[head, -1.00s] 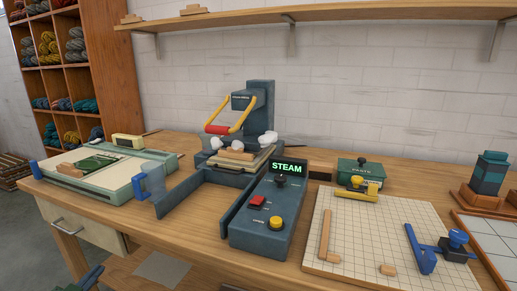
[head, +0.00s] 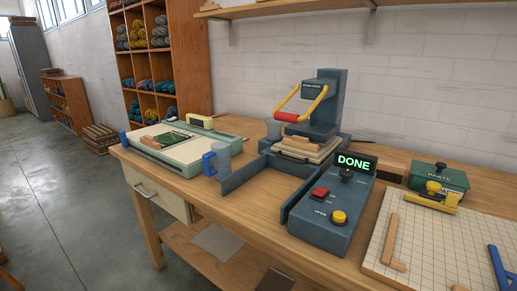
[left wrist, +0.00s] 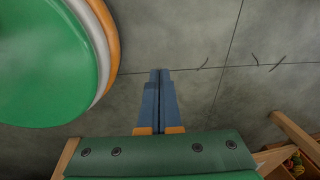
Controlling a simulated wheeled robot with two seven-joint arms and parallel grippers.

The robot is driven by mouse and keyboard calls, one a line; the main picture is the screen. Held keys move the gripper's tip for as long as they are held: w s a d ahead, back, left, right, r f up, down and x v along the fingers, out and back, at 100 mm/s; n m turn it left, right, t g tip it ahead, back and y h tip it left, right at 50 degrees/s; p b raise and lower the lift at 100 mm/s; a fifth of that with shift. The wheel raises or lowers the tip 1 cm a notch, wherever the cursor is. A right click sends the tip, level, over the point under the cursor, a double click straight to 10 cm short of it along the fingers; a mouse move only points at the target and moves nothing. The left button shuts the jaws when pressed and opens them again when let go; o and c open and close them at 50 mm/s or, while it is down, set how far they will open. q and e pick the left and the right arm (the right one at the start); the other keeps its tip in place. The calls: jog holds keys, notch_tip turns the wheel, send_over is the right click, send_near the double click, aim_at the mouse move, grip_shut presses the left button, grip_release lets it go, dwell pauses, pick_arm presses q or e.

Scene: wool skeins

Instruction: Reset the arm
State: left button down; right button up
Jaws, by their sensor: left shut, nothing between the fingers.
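My left gripper (left wrist: 160,74) shows in the left wrist view, with its two blue fingers pressed together and nothing between them. It points down over bare grey floor and is clear of the bench. No gripper shows in the head view. My right gripper is in neither view. On the bench, the steam press (head: 325,115) has its yellow handle with a red grip raised. The control box (head: 330,214) in front of it shows a green DONE on its display (head: 356,162).
The wooden bench (head: 262,208) holds a pale green cutting machine (head: 180,153), a green PASTE box (head: 438,178) and a gridded board (head: 430,248). Shelves of wool skeins (head: 158,35) stand behind. The grey floor (head: 60,200) at left is open.

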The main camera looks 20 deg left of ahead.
pick_arm(q)
jog(key=d+h+p, duration=0.2)
jog(key=d, duration=0.7)
notch_tip(320, 180, up, 18)
jog(key=p, duration=1.6)
jog(key=shift+a+f+n+y, duration=0.15)
jog(key=shift+a+n+y, duration=0.15)
jog(key=shift+a, duration=0.1)
